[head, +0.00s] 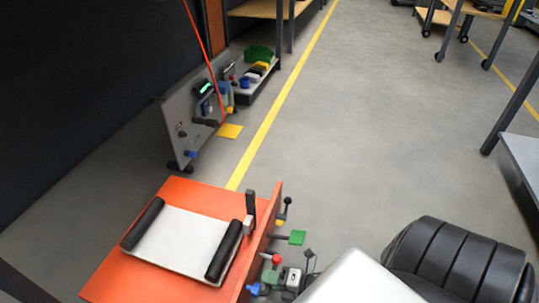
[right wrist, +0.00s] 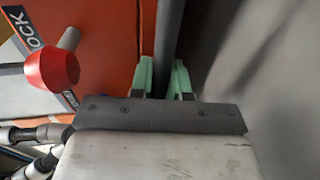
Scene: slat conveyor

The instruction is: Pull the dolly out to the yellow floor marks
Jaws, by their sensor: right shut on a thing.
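The orange unit (head: 185,190), which may be the dolly, stands at the lower left of the head view. A pale panel (head: 180,240) with two black rollers lies on its top. In the right wrist view, my right gripper (right wrist: 163,76) has pale green fingers shut on a dark bar (right wrist: 164,35) beside an orange face (right wrist: 105,60). In the head view these fingers are hidden or cannot be made out. A yellow floor mark (head: 230,131) lies beyond the unit, and a small yellow patch (head: 279,222) shows beside it. My left gripper is not in view.
A red knob (right wrist: 60,70) sticks out left of my right gripper. A green lever (head: 297,238) and other controls project from the orange unit. A grey control board (head: 178,125) stands beyond. A yellow line (head: 275,112) runs along open grey floor; wheeled tables stand right.

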